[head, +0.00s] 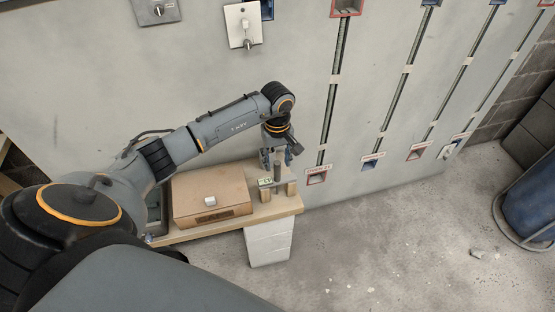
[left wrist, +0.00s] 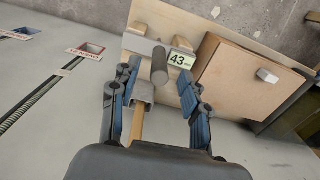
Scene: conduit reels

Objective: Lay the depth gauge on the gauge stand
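The depth gauge (head: 278,171) has a dark upright cylinder, a grey bar and a pale green display. In the left wrist view the gauge (left wrist: 160,66) shows the number 43. The gauge stand (head: 291,189) has two wooden posts at the right end of the shelf. The gauge's bar appears to lie across the posts, though the contact is partly hidden. My left gripper (head: 281,153) is just above the gauge. In the left wrist view its fingers (left wrist: 163,94) are spread apart, with the cylinder between and beyond them.
A brown box (head: 205,193) with a pale knob on its lid stands left of the stand on the wooden shelf (head: 195,234). The wall behind carries several vertical slots with labelled sockets (head: 316,177). A blue drum (head: 530,206) stands at the far right. The floor between is mostly clear.

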